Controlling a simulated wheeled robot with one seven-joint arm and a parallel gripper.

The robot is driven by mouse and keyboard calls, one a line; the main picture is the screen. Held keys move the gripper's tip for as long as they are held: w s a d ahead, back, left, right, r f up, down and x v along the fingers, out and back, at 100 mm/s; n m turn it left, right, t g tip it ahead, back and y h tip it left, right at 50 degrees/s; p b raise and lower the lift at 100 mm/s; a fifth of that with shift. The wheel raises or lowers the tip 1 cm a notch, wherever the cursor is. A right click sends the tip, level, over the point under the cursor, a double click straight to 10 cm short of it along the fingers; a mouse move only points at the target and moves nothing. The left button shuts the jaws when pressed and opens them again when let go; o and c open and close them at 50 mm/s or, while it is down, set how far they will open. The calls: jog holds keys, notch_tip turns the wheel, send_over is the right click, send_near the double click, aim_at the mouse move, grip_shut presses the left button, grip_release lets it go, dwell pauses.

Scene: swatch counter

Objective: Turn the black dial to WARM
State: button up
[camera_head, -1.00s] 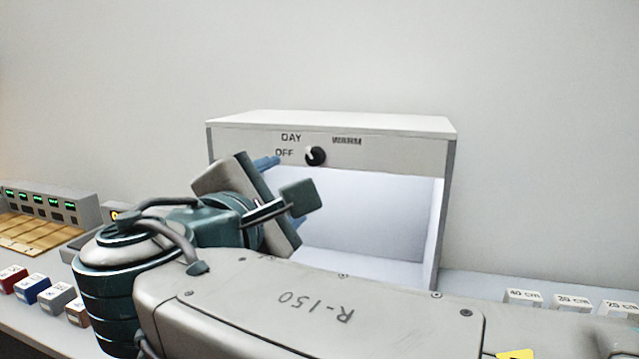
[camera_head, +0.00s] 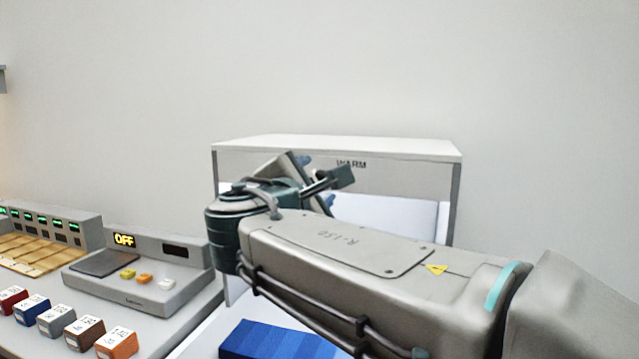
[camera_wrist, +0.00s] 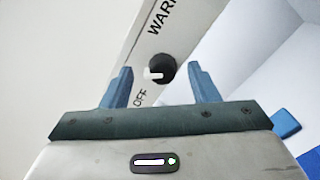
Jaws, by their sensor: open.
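The black dial (camera_wrist: 164,68) is on the front panel of a white light booth (camera_head: 440,180). In the wrist view it lies between the two blue fingertips of my open gripper (camera_wrist: 161,72); I cannot tell whether they touch it. Its white pointer mark faces left in that view. The OFF label (camera_wrist: 140,98) is below left of the dial and the WARM label (camera_wrist: 162,16) is above it; I cannot read DAY.
A blue striped piece (camera_head: 275,343) lies low in front, partly behind my arm. A grey device (camera_head: 150,280) with a lit OFF display stands left of the booth. Several coloured blocks (camera_head: 58,320) line the counter at left. The wall above is clear.

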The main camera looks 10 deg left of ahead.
jog(key=shift+w, duration=0.2)
jog(key=c, duration=1)
